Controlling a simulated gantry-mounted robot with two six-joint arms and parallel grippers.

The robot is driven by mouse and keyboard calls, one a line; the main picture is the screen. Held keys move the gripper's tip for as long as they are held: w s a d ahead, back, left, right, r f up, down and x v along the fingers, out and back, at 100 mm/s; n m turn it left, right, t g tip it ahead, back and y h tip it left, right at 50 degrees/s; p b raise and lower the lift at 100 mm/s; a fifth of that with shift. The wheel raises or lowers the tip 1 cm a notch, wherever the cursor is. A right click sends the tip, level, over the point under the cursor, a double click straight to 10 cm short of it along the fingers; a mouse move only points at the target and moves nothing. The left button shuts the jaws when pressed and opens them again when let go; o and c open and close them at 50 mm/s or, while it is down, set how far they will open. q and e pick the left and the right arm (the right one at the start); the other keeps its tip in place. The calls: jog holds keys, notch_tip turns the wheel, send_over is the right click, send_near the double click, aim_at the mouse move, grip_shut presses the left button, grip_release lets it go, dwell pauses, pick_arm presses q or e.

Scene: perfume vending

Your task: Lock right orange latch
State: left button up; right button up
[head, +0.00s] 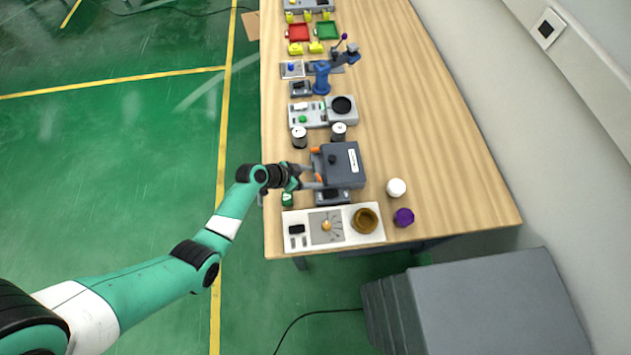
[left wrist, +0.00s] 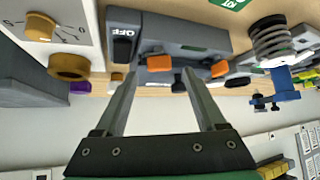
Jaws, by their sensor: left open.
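A dark grey box (head: 345,160) stands on the bench, with two orange latches on its side facing my left arm. In the left wrist view, one orange latch (left wrist: 160,63) is left of centre and the other orange latch (left wrist: 220,69) is to its right. My left gripper (head: 313,177) is at that side of the box; its open fingers (left wrist: 159,75) show in the wrist view, with the left-hand latch in line with the gap between the tips. I cannot tell whether a finger touches it. My right gripper is not in view.
A white panel (head: 296,217) with a knob and a brown ring (head: 366,220) stand near the bench's near end. A white jar (head: 396,187) and a purple jar (head: 404,217) stand to the right. Two cans (head: 339,131) (head: 299,137) are beyond the box. The right bench top is clear.

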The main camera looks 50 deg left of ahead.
aim_at(319, 179)
pick_arm(q)
jog(key=shift+b+x, duration=0.35)
jog(key=shift+x, duration=1)
jog(key=shift+c, duration=0.3)
grip_shut()
